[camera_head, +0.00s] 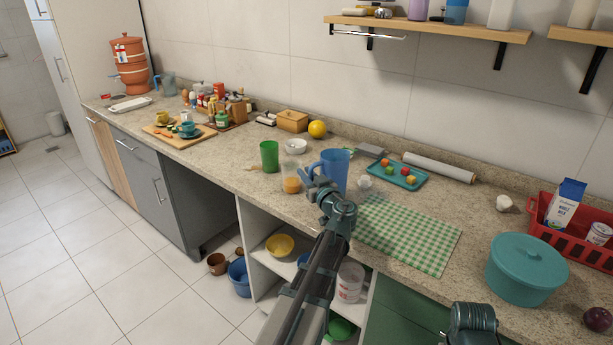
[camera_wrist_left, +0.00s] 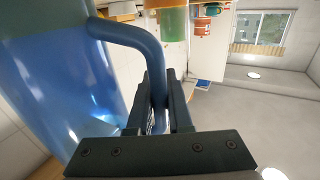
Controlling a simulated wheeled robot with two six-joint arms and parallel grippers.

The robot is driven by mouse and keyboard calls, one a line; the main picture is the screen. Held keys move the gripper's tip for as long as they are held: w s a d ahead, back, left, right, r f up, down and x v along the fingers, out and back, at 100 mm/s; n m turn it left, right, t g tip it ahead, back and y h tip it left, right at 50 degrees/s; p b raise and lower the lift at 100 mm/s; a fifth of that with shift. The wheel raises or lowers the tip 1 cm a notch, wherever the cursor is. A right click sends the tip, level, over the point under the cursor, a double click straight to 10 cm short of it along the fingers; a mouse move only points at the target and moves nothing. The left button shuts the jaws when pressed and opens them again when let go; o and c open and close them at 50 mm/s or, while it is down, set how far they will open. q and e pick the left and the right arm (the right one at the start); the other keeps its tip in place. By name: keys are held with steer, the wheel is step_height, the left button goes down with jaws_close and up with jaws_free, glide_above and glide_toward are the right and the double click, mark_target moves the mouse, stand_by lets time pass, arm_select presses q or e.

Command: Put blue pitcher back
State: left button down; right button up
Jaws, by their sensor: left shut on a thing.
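The blue pitcher (camera_head: 336,166) is at the middle of the counter in the head view, roughly upright, with its handle toward the left. My left gripper (camera_head: 313,182) is shut on that handle. In the left wrist view the pitcher (camera_wrist_left: 45,85) fills the left side, and its handle runs down between the fingers of my left gripper (camera_wrist_left: 163,100). I cannot tell whether the pitcher's base touches the counter; my arm hides part of it. A dark joint of my right arm shows at the bottom right of the head view, but its gripper does not.
A teal tray (camera_head: 411,183) and a green checked mat (camera_head: 415,238) lie to the right. A wooden wall shelf (camera_head: 440,28) holds containers above. A teal pot (camera_head: 525,272) stands farther right.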

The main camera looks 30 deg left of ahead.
arm_select(q)
steer(key=shift+f, duration=0.2)
steer(key=c, duration=0.8)
jaws_free()
steer(key=shift+r, duration=0.1)
steer(key=shift+c, duration=0.2)
steer(key=v, duration=1.2)
